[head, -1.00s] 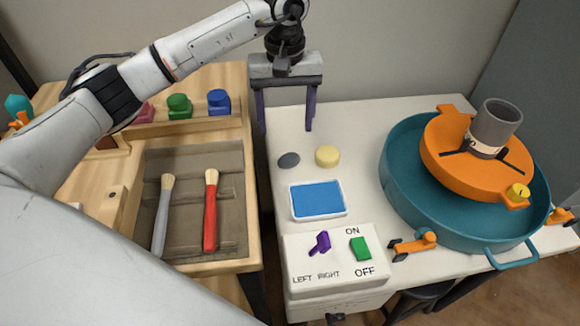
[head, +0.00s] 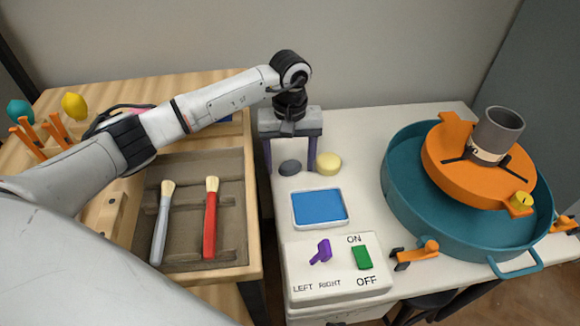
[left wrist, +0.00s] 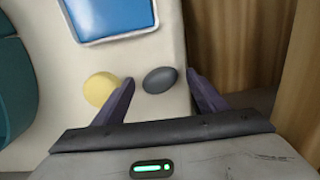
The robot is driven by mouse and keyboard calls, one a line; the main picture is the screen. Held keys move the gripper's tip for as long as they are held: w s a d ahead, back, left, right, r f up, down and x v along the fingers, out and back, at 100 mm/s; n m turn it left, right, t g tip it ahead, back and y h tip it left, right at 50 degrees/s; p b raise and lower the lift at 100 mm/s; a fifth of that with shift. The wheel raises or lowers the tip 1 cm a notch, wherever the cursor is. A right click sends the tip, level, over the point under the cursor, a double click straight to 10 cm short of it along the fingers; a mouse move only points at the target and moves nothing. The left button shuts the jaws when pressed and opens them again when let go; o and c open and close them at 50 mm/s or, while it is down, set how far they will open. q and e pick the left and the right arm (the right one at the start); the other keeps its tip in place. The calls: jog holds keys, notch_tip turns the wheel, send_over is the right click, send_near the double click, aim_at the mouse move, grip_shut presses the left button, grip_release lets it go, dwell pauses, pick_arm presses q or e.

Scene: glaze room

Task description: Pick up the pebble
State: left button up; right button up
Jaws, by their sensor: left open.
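The pebble (head: 290,167) is a small dark grey oval on the white table top, near the table's left edge. In the left wrist view the pebble (left wrist: 160,80) lies between and just beyond the fingertips, apart from both. My left gripper (head: 291,172) is open and points down, with its purple fingers on either side of the pebble. In the left wrist view the left gripper (left wrist: 160,82) has nothing between its fingers but the view of the pebble. My right gripper is not in view.
A round yellow sponge (head: 328,163) sits close beside the pebble, near one finger. A blue-topped tray (head: 342,207) lies in front, then a switch box (head: 338,283). A teal basin (head: 403,210) with an orange wheel stands right. A wooden tray with two brushes lies left.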

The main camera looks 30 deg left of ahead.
aim_at(290, 164)
pick_arm(q)
jog(key=c, duration=1.1)
notch_tip(290, 164, up, 10)
jog(key=o, duration=0.4)
jog(key=shift+c, duration=1.4)
